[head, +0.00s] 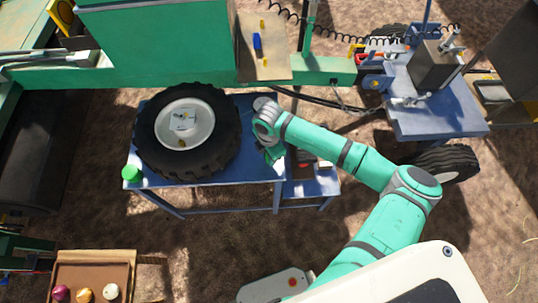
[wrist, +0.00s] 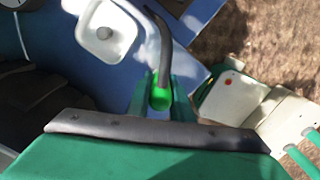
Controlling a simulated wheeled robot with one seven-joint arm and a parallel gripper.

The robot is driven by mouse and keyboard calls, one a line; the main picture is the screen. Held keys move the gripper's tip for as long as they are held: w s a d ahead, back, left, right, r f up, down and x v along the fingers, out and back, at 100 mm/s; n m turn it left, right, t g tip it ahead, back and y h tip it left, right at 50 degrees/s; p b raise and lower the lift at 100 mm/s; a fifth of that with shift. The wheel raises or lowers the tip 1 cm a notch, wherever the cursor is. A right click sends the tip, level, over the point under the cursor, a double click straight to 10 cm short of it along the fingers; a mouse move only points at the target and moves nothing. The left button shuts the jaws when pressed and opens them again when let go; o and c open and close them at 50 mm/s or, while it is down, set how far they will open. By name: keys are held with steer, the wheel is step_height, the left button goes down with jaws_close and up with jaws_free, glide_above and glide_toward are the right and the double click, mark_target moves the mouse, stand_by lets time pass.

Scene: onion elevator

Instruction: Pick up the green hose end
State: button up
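The green hose end (wrist: 161,98) shows bright green in the wrist view, at the end of a dark, curved hose (wrist: 166,45). My gripper (wrist: 163,88) has one teal finger on each side of it. The fingers look closed against the hose end, with no clear gap, though contact is partly hidden. In the head view my gripper (head: 273,153) is at the right edge of the blue table (head: 240,172), and the hose end cannot be made out there.
A large tyre (head: 222,150) with a white rim fills the table's left side. A green-capped item (head: 131,173) is at its left corner. A white container (wrist: 106,32) is near the hose. A lower blue shelf (head: 318,186) adjoins the table. Green machinery (head: 160,50) stands behind.

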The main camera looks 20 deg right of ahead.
jaws_close()
steer(key=shift+w+r, duration=0.1)
steer(key=shift+r, duration=0.6)
steer(key=s+a+r, duration=0.3)
steer(key=s+r, duration=0.2)
steer(key=s, duration=0.1)
steer(key=s+a+r, duration=0.3)
steer(key=s+r, duration=0.3)
steer(key=s, duration=0.1)
steer(key=shift+r, duration=0.3)
steer(key=shift+d, duration=0.1)
